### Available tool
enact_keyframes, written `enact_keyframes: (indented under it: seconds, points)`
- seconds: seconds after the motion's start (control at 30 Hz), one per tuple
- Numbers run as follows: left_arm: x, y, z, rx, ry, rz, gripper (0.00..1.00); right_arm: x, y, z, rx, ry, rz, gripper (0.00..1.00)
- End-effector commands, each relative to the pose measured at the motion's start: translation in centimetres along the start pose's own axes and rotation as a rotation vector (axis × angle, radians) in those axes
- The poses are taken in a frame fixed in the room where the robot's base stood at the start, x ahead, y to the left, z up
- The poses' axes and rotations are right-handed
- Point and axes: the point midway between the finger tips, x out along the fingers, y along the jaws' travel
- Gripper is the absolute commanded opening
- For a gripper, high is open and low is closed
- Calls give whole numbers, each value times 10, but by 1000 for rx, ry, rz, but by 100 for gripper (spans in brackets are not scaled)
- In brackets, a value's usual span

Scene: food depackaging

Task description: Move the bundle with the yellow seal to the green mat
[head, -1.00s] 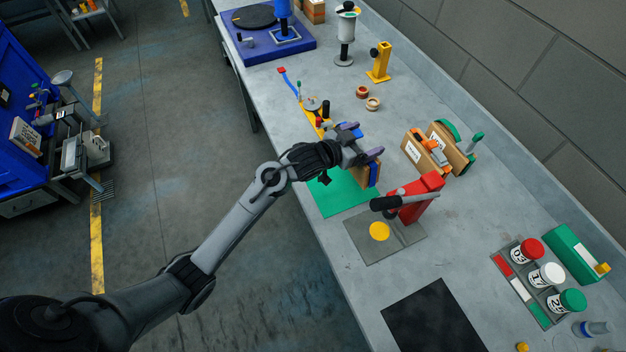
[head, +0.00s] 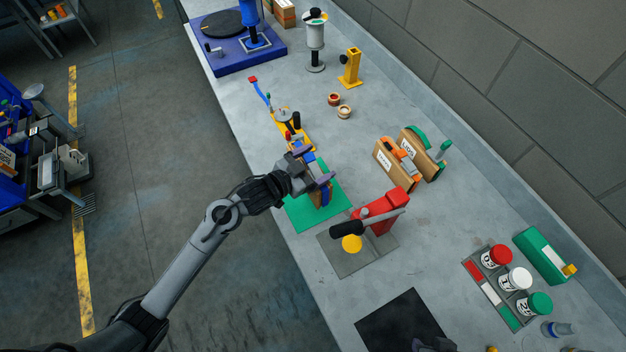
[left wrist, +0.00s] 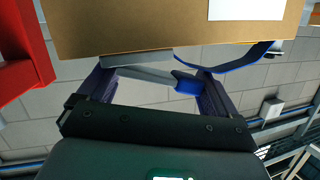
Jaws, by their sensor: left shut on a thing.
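My left gripper (head: 318,178) is shut on a brown cardboard bundle (head: 314,198) with a blue band, over the green mat (head: 300,214). I cannot tell if the bundle touches the mat. In the left wrist view the bundle (left wrist: 130,28) fills the top, with a white label and a blue strap; no yellow seal shows on it. Two more brown bundles with white labels, one (head: 384,160) in front of the other (head: 412,148), stand upright to the right. A dark part at the bottom edge looks like my right gripper (head: 432,345); its fingers are not clear.
A red press (head: 378,212) with a black-handled lever stands close to the mat, with a yellow disc (head: 351,244) on its grey plate. A yellow tool holder (head: 301,142) lies just behind the mat. A black mat (head: 395,325) and lidded jars (head: 515,279) are nearer.

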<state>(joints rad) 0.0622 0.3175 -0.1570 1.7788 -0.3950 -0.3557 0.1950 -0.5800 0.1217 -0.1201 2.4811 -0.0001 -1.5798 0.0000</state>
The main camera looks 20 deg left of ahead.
Motion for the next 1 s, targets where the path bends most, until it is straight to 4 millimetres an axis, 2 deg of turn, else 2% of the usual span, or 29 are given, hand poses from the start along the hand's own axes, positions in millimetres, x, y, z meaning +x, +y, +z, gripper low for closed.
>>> enact_keyframes:
  seconds: [0.2,0.43,0.63,0.73,0.77,0.97,1.0]
  points:
    - [8,7,29,1,3,-2,17,-2,-4,3,6,-8,-10,43]
    - [13,9,44,2,5,-2,17,-3,-2,0,7,-2,-7,43]
    - [19,14,66,0,3,-2,17,-5,0,-1,1,-2,-1,43]
    - [20,15,72,2,5,-3,17,-5,1,-1,-4,-2,3,43]
    - [21,15,74,2,4,-3,10,-5,1,-1,-5,-3,4,43]
    - [21,15,75,3,4,-4,10,-5,2,-1,-5,-2,4,43]
    - [21,16,77,2,0,-2,95,-4,2,-1,-5,-2,4,43]
